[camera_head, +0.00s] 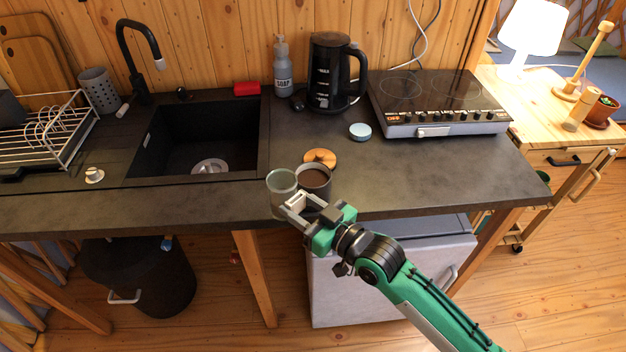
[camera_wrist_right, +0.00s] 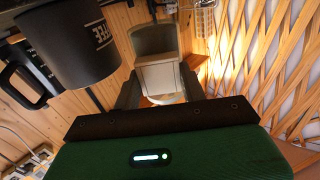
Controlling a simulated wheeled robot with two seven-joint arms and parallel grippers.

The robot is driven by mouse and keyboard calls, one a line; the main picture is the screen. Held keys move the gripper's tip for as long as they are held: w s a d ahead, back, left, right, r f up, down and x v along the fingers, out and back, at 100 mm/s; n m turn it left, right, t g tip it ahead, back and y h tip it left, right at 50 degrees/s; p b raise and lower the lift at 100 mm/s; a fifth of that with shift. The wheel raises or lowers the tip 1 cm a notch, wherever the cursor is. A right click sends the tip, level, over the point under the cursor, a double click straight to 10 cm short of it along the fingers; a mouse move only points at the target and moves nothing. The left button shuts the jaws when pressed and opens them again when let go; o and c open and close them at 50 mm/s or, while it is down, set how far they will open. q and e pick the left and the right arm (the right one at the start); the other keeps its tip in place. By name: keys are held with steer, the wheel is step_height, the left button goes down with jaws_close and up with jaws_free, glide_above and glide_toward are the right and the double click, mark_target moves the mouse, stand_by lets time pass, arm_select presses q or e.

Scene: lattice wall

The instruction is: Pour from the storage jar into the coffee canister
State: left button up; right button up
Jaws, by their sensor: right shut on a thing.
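The storage jar (camera_head: 282,181) is a small greenish-grey see-through jar at the counter's front edge, looking about upright in the head view. My right gripper (camera_head: 296,204) is shut on it from the front; in the wrist view the jar (camera_wrist_right: 154,42) sits between the fingers (camera_wrist_right: 160,86). What it holds cannot be made out. The coffee canister (camera_head: 316,179) is a dark open pot with brown contents, close on the jar's right. Its dark side with pale lettering (camera_wrist_right: 72,42) fills the wrist view's upper left. My gripper partly hides its lower front. My left gripper is not in view.
A round wooden lid (camera_head: 320,157) lies behind the canister. A light-blue-topped round tin (camera_head: 360,131), black kettle (camera_head: 331,75), soap bottle (camera_head: 282,68) and hob (camera_head: 437,103) stand farther back. The sink (camera_head: 200,140) is left. Counter right of the canister is clear.

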mark_target(289, 193)
steer(key=shift+s+a+f+n, duration=0.1)
steer(key=shift+s+a+n, duration=0.2)
steer(key=shift+s+a, duration=0.05)
steer(key=shift+w, duration=0.1)
step_height(289, 193, up, 4)
steer(key=p, duration=0.4)
steer(key=shift+f, duration=0.1)
